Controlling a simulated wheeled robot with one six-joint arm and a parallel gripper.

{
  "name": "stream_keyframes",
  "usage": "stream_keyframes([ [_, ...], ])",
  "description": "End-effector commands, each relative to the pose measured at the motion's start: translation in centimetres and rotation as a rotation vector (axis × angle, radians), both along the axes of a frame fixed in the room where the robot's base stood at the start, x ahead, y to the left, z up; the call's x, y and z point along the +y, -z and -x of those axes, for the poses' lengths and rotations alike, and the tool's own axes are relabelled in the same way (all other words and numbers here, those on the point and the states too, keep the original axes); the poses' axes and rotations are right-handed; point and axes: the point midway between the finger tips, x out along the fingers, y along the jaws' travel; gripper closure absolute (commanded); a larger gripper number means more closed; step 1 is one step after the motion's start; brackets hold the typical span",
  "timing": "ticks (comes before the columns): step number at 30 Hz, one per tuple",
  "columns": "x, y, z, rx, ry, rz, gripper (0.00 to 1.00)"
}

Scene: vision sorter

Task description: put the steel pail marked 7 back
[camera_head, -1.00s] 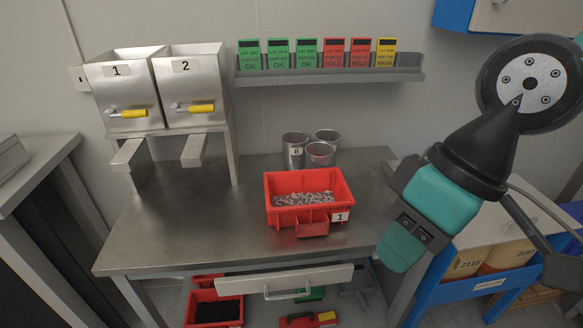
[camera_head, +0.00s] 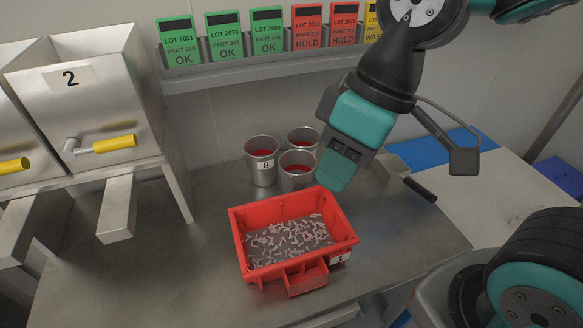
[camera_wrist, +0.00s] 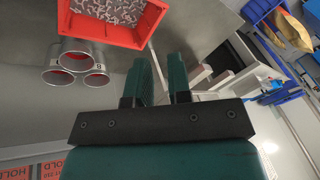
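Three steel pails stand close together on the steel bench behind the red bin. The back left one (camera_head: 262,168) bears the mark 8; the back right pail (camera_head: 303,139) and the front pail (camera_head: 297,178) show no readable mark, so I cannot tell which is 7. All have red inside. In the wrist view the pails (camera_wrist: 74,55) are left of my fingers. My gripper (camera_head: 334,180) points down, just right of the front pail and above the bench. In the wrist view my gripper's fingers (camera_wrist: 163,78) are apart with nothing between them.
The red bin (camera_head: 240,232) of small pale parts, marked 1, stands in front of the pails. A hopper marked 2 (camera_head: 85,105) with a yellow handle is at left. A card rail (camera_head: 230,75) runs behind. A black-handled tool (camera_head: 420,190) lies at right.

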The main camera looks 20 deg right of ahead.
Motion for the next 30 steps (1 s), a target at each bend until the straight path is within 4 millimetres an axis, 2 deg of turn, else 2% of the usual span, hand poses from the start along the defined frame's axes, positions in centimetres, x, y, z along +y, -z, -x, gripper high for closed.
stream_keyframes([
  [5, -1.4, 1.3, -7.8, -0.116, -0.316, 0.100, 0.81],
  [9, -3.2, 3.6, -14.0, -0.191, -0.623, 0.196, 0.81],
  [12, -4.4, 5.4, -17.5, -0.219, -0.823, 0.252, 0.81],
  [15, -5.4, 7.0, -19.8, -0.231, -0.975, 0.290, 0.81],
  [18, -6.0, 8.0, -21.2, -0.235, -1.073, 0.312, 0.81],
  [23, -6.3, 9.9, -21.8, -0.233, -1.128, 0.322, 0.81],
  [30, -6.1, 15.2, -22.0, -0.232, -1.129, 0.320, 0.81],
])
